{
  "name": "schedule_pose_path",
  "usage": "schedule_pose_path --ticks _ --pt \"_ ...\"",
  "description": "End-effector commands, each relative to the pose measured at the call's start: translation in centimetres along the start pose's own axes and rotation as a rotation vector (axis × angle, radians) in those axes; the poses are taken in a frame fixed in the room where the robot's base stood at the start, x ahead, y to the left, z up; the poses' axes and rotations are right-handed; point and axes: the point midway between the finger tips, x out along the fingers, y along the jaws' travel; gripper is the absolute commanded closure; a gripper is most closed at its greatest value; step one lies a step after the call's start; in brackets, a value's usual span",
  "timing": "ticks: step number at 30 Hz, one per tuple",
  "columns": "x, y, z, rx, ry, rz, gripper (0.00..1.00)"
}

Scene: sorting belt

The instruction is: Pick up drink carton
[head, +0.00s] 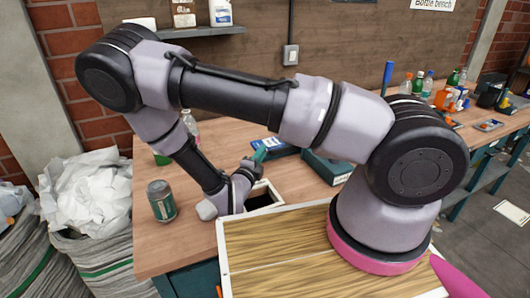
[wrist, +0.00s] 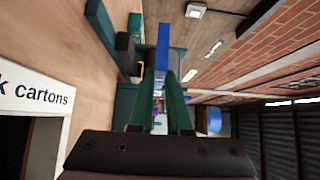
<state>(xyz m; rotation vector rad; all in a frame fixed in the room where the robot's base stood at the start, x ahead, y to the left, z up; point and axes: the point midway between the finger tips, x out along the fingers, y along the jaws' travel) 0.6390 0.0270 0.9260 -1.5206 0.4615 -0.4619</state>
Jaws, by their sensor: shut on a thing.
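My gripper (head: 261,156) is low over the bench, beyond the dark opening. In the wrist view its two teal fingers (wrist: 162,85) stand slightly apart. A narrow blue face lies between and beyond the fingertips; I take it to be the drink carton (wrist: 163,45), held edge-on. Most of its shape is hidden. In the head view a dark blue box (head: 282,148) shows just past the fingers, but I cannot tell whether it is the same thing.
A pale-rimmed opening (head: 264,200) is in the bench (head: 184,240); a sign reading "k cartons" (wrist: 36,94) stands at left in the wrist view. A green can (head: 161,201) stands left. A dark green box (head: 327,167) lies right. Several bottles stand at the far right.

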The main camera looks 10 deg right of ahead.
Motion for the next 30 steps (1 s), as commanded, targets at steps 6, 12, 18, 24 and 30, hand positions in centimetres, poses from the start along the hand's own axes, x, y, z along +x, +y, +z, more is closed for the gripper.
schedule_pose_path --ticks 6,12,18,24,30 --pt "-3.2 -1.1 0.1 0.001 -0.003 0.0 1.0" --pt "-5.6 -2.0 0.0 0.001 -0.002 0.001 1.0" --pt "-6.2 -2.2 0.0 -0.001 -0.001 0.0 1.0" --pt "-6.1 -2.2 0.0 -0.001 0.0 0.0 1.0" --pt "-6.1 -2.2 0.0 0.0 0.0 0.0 1.0"
